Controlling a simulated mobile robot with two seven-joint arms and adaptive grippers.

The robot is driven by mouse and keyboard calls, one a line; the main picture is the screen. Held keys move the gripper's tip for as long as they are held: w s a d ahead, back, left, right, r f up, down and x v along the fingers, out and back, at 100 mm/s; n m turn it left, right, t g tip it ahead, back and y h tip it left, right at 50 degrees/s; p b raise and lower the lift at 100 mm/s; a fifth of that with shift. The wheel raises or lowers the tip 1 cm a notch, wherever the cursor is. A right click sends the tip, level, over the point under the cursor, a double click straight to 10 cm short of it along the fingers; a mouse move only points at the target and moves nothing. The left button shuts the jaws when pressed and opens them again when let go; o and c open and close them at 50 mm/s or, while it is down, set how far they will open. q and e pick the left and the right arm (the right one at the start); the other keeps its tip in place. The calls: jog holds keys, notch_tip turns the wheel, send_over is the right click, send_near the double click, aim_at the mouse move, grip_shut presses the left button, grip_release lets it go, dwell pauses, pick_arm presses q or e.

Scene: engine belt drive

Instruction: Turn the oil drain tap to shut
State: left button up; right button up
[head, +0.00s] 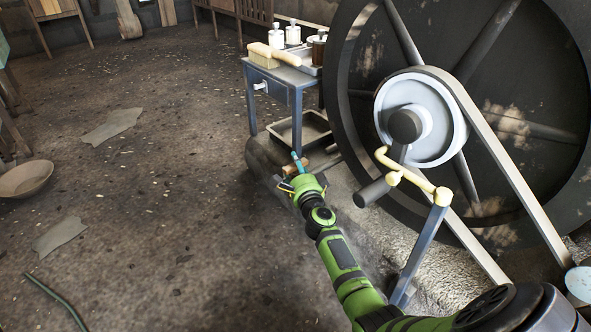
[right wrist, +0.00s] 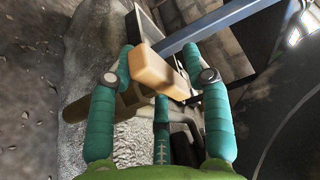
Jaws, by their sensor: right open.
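The oil drain tap's wooden-looking handle (head: 296,167) shows in the head view low beside the big wheel, just past my right gripper (head: 297,174). In the right wrist view a tan block-shaped handle (right wrist: 166,70) lies slanted between the teal fingers of my right gripper (right wrist: 160,55). The fingers are spread to either side of it, and I cannot tell whether any touches it. A brown round part (right wrist: 130,103) shows below the handle. The gripper partly hides the tap in the head view, so its exact turn is hard to read. My left gripper is not in view.
A metal tray (head: 318,136) lies on the floor beyond the tap, under a small grey table (head: 283,80) with a brush and bottles. The large dark wheel (head: 358,60) with belt and yellow crank (head: 417,181) stands right of my arm. The floor to the left is mostly open.

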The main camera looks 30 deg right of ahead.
grip_shut()
